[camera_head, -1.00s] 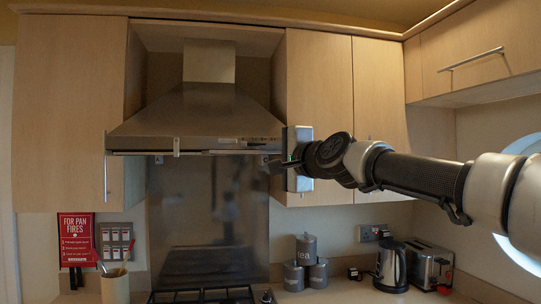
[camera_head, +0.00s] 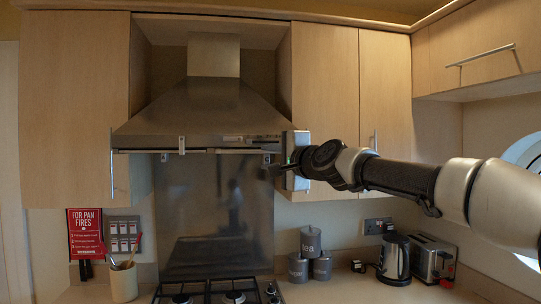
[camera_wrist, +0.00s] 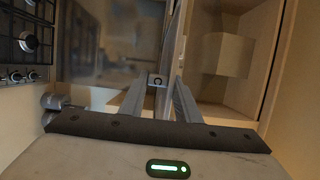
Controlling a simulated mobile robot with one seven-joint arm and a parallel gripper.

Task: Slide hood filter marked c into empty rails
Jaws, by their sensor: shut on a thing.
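The steel range hood (camera_head: 205,115) hangs between the wall cupboards, with a thin slotted front edge. A small pale tab (camera_head: 182,145) hangs from its front edge left of centre. My gripper (camera_head: 268,170) is just under the hood's right front corner, pointing left. In the wrist view, my gripper (camera_wrist: 158,92) has its two fingers closed on a small grey tab with a dark curved mark, probably the handle of the hood filter (camera_wrist: 157,79). The mark looks like a turned letter c. The filter's body and the rails are hard to make out.
The hob (camera_head: 215,292) lies below the hood, before a shiny steel splashback (camera_head: 215,220). A wall cupboard (camera_head: 325,120) is close to the right of my gripper. Canisters (camera_head: 310,245), a kettle (camera_head: 396,258) and a toaster (camera_head: 432,258) stand on the right counter.

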